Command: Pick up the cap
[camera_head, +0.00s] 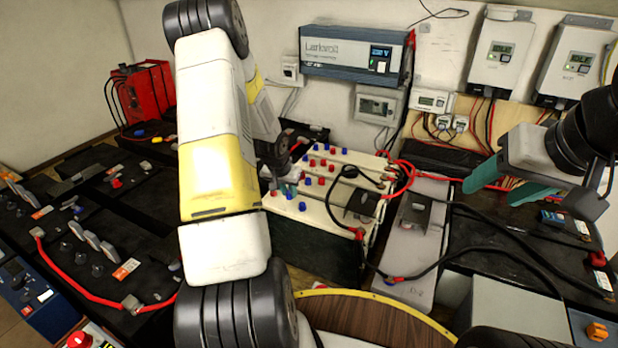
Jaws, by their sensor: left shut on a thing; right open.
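Several small red and blue caps stand in rows on top of the cream battery (345,165) in the middle of the head view. My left gripper (284,180) is over the battery's left end, low among the caps, partly hidden behind my own forearm. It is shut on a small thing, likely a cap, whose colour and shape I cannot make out. My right gripper (503,187) is open with its green fingertips apart, above the black batteries on the right, and looks empty.
Black and red cables loop over the grey battery (411,240) right of the cream one. A red charger (146,92) stands at the back left. A blue inverter (352,53) hangs on the wall. A round wooden top (375,318) with a yellow rim is at the front.

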